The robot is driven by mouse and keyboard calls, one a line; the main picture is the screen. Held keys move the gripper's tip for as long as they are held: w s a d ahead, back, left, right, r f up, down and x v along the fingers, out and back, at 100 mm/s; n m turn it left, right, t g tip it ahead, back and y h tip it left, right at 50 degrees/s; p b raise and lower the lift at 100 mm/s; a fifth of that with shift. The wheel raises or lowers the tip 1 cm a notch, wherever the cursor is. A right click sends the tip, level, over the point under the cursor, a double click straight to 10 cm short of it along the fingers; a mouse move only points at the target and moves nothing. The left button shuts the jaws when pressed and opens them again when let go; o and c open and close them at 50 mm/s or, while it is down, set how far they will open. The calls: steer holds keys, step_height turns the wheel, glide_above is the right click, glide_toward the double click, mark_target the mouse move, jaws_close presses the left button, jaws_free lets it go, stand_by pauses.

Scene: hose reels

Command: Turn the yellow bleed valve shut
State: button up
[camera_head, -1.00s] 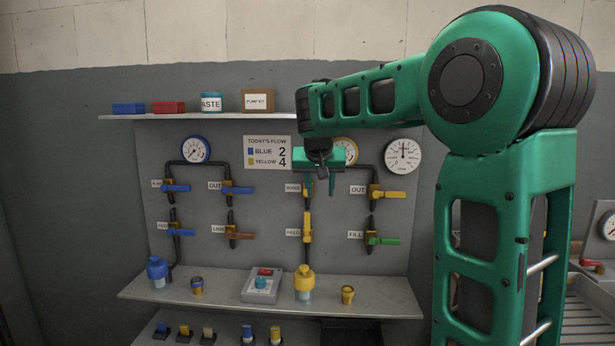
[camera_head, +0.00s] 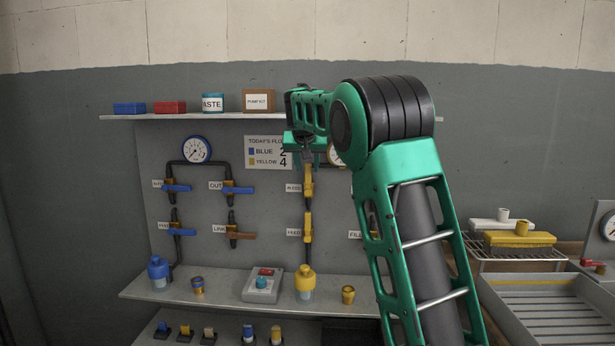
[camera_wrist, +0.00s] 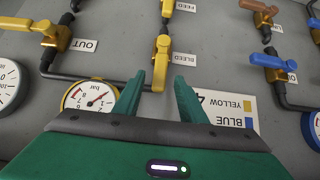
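The yellow bleed valve (camera_head: 308,182) is on the panel beside its BLEED label; its lever stands upright in line with the pipe. In the wrist view, which is upside down, the lever (camera_wrist: 161,66) points toward my gripper. My gripper (camera_head: 306,150) is just above the lever in the head view. In the wrist view its fingers (camera_wrist: 158,84) are spread, with the lever's end appearing between the tips. I cannot tell whether they touch it. The yellow feed valve (camera_head: 307,228) is below, its lever also upright.
The yellow OUT valve (camera_wrist: 47,32) and pressure gauge (camera_wrist: 92,98) are near the gripper. Blue-handled valves (camera_head: 177,188) are on the left of the panel. A shelf (camera_head: 190,116) with boxes runs above; a ledge (camera_head: 220,285) with fittings runs below.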

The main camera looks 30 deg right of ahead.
mark_target(308, 170)
steer(key=shift+x, duration=2.65)
steer(key=shift+r, duration=0.15)
